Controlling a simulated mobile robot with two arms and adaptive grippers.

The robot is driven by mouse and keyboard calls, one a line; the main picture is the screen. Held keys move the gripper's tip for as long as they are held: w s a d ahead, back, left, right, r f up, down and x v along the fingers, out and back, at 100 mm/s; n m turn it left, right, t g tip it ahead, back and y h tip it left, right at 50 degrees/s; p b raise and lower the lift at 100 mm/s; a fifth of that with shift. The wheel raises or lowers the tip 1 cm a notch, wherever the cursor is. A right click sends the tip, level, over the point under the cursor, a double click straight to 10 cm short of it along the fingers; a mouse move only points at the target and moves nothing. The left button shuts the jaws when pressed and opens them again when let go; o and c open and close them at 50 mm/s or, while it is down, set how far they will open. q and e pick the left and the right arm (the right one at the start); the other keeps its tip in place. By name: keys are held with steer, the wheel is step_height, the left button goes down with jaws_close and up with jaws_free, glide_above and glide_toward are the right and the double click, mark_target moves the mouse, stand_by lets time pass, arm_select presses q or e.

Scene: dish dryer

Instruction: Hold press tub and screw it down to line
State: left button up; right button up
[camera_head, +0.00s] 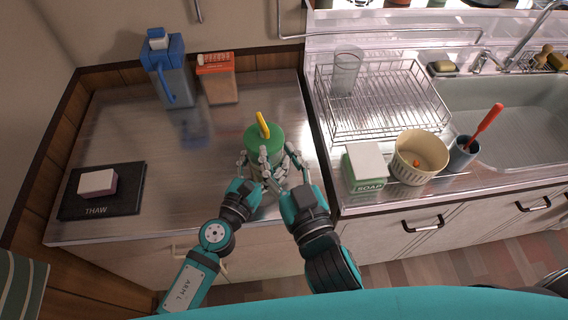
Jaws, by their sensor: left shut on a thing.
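The press tub (256,142) stands on the metal counter left of the sink. It has a green top with a yellow handle (263,124) standing up from it. My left gripper (257,170) is at the tub's front and is shut on the tub. My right gripper (286,166) is at the tub's front right side, close to its wall. Whether its fingers touch the tub I cannot tell. The fingers of both grippers hide most of the tub's lower body, and I cannot make out a line on it.
A blue jug (172,82) and an orange-topped box (218,84) stand at the back. A dark thaw tray (126,190) with a small block (98,183) lies left. A soap box (366,170), cream basket (405,168) and dish rack (385,125) are right.

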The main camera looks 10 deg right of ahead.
steer(key=shift+v, duration=1.2)
